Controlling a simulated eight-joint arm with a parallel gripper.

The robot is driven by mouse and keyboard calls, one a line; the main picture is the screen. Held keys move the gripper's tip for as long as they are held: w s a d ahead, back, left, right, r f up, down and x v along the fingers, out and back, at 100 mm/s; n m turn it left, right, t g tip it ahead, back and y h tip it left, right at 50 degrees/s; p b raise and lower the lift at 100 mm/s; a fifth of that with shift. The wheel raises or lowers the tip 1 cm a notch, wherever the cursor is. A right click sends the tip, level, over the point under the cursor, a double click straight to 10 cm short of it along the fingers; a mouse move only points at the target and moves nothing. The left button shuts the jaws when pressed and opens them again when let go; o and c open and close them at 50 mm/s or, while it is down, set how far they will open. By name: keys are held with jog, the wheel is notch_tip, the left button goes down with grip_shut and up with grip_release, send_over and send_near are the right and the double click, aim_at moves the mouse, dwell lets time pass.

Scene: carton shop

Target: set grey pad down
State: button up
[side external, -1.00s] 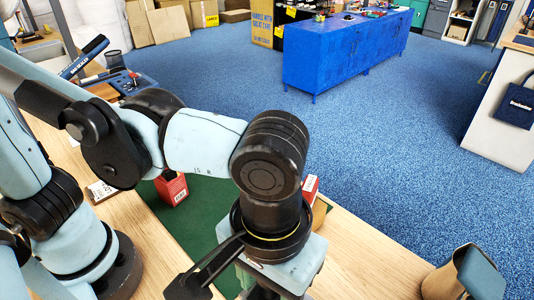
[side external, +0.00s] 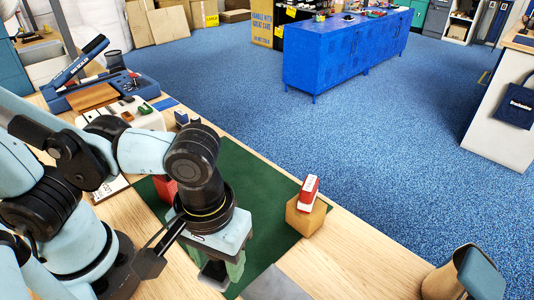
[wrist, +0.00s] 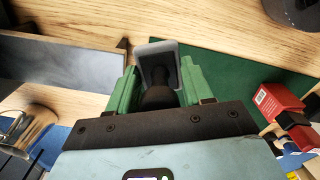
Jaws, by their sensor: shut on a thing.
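My gripper (side external: 222,268) hangs over the green mat (side external: 258,180) near the bottom of the side view, its wrist pointing down. In the wrist view its green fingers (wrist: 157,88) are closed around a grey pad (wrist: 156,50) with a dark part between them. In the side view the held pad (side external: 212,275) shows only partly below the gripper, mostly hidden. I cannot tell whether it touches the surface beneath.
A grey slab (side external: 276,286) lies right of my gripper. A small brown box (side external: 305,216) carries a red-and-white packet (side external: 309,192). A red box (side external: 165,187) stands behind my wrist. A blue tool tray (side external: 105,90) is at the far left. Bare wood lies along the right edge.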

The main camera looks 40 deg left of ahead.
jog(key=w+f, duration=0.1)
jog(key=w+a+f, duration=0.1)
jog(key=w, duration=0.1)
jog(key=w+a+f, duration=0.1)
jog(key=w, duration=0.1)
jog(key=shift+w+f, duration=0.15)
jog(key=shift+f, duration=2.05)
jog(key=shift+f, duration=0.15)
jog(key=o, duration=1.1)
jog(key=shift+c, duration=0.2)
notch_tip(320, 180, up, 12)
jog(key=w+a+m+t, duration=0.2)
jog(key=w+a+t, duration=0.1)
jog(key=a, duration=0.5)
jog(key=w+a+r+m+t, duration=0.1)
jog(key=w+a+t, duration=0.3)
jog(key=a, duration=0.4)
jog(key=shift+w+m, duration=0.5)
jog(key=shift+m, duration=0.3)
